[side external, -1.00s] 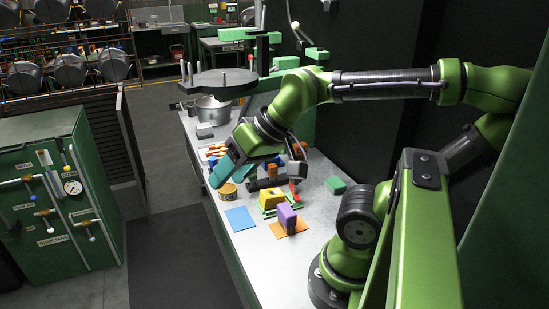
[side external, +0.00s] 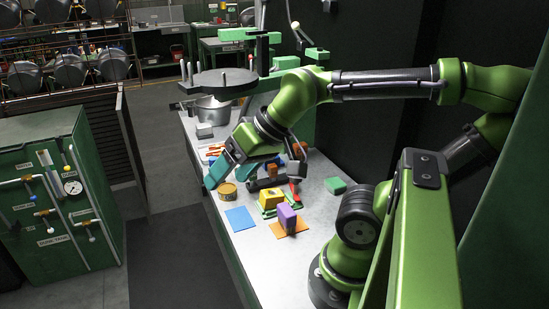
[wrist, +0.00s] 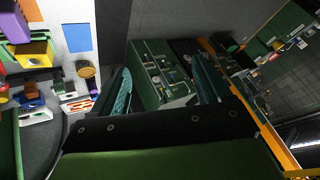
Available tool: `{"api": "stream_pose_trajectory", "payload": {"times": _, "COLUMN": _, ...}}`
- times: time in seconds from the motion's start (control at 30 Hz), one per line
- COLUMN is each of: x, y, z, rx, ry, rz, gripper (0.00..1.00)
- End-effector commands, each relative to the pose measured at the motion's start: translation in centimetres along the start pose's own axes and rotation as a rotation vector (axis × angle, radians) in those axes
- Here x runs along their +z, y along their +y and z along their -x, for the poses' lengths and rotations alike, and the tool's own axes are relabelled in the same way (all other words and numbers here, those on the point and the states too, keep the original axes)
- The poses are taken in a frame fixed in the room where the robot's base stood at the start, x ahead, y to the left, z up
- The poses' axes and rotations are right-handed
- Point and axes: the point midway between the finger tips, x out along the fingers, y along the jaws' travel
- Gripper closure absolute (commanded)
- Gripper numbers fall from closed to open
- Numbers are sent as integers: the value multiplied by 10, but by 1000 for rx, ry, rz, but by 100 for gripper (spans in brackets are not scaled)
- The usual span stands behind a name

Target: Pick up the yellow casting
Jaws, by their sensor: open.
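The yellow casting (side external: 271,200) stands on the grey bench, behind the purple block and right of the round tan can. It also shows at the left of the wrist view (wrist: 34,49), outside the jaws. My gripper (side external: 231,174) is tilted above the bench near the can, to the left of the casting and apart from it. In the wrist view its teal-padded fingers (wrist: 160,70) are spread with nothing held between them.
A purple block (side external: 287,216) stands on an orange square (side external: 289,230). A blue square (side external: 241,219) lies flat beside the can (side external: 227,191). A green block (side external: 335,185) is to the right. A metal pot (side external: 213,109) and several small parts are farther back.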

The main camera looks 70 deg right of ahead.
Motion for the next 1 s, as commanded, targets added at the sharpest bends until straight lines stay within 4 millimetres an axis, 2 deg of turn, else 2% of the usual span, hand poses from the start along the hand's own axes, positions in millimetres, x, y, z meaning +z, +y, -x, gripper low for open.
{"api": "stream_pose_trajectory", "payload": {"times": 0.23, "x": -1, "y": 4, "z": -1, "rx": 11, "ry": -1, "rz": -14, "gripper": 23}}
{"api": "stream_pose_trajectory", "payload": {"times": 0.37, "x": -15, "y": 28, "z": -14, "rx": 80, "ry": -34, "rz": -102, "gripper": 23}}
{"api": "stream_pose_trajectory", "payload": {"times": 0.47, "x": -37, "y": 65, "z": -23, "rx": 170, "ry": -94, "rz": -108, "gripper": 23}}
{"api": "stream_pose_trajectory", "payload": {"times": 0.53, "x": -52, "y": 99, "z": -27, "rx": 231, "ry": -169, "rz": -27, "gripper": 23}}
{"api": "stream_pose_trajectory", "payload": {"times": 0.7, "x": -71, "y": 171, "z": -27, "rx": 277, "ry": -370, "rz": 261, "gripper": 23}}
{"api": "stream_pose_trajectory", "payload": {"times": 0.8, "x": -75, "y": 205, "z": -24, "rx": 253, "ry": -485, "rz": 450, "gripper": 23}}
{"api": "stream_pose_trajectory", "payload": {"times": 0.9, "x": -77, "y": 228, "z": -19, "rx": 201, "ry": -581, "rz": 644, "gripper": 23}}
{"api": "stream_pose_trajectory", "payload": {"times": 1.0, "x": -80, "y": 237, "z": -14, "rx": 141, "ry": -641, "rz": 826, "gripper": 23}}
